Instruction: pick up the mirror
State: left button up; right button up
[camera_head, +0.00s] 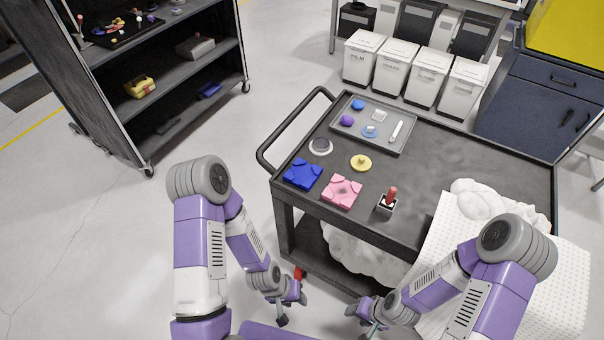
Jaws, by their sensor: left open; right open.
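A small round piece with a white rim and a grey face (320,146), which looks like the mirror, lies on the dark cart top (450,167) near its left edge, just below the grey tray. A blue square fixture (302,174) and a pink square fixture (342,191) sit nearer to me. My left gripper (292,309) is open and empty, low in front of the cart's near left corner. My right gripper (361,322) is open and empty in front of the cart's near edge. Both are apart from everything on the cart.
A yellow knobbed disc (361,163) and a red-topped piece in a grey block (388,200) stand close by. The grey tray (402,147) holds several small parts. A white dotted sheet (560,270) and white bundle (490,200) cover the right. The cart's handle (265,157) rises at left.

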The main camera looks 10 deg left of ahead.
aim_at(322, 145)
jog(key=z, duration=4.15)
jog(key=k, duration=2.7)
jog(key=u, duration=0.6)
